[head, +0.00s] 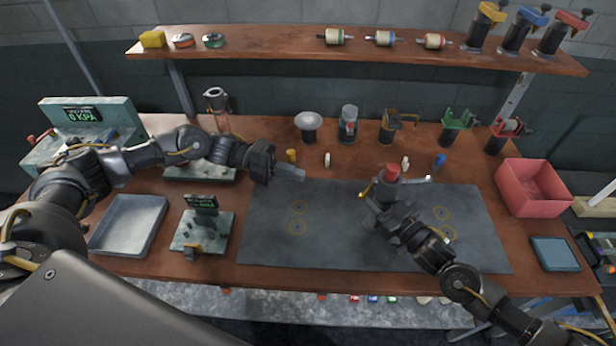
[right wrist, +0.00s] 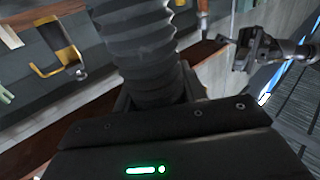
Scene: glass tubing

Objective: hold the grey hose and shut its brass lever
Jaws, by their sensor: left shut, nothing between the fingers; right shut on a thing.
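My right gripper (head: 386,202) is shut on the grey hose (head: 384,188), which stands up from its fingers above the dark mat with a red top. In the right wrist view the hose (right wrist: 140,45) is dark, thick and ribbed, rising from the jaws. A small brass-coloured piece (head: 366,188) shows at its left side; I cannot tell the lever's position. A pale metal arm (head: 416,180) sticks out to the right. My left gripper (head: 290,174) is shut and empty, left of the hose and apart from it. The left gripper also shows in the right wrist view (right wrist: 246,52).
A dark mat (head: 340,255) covers the middle of the table. Several stands and small parts line its back edge. A red bin (head: 531,188) is at right. A grey tray (head: 104,226) and a small gauge box (head: 202,226) are at left. A shelf (head: 270,47) spans the back.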

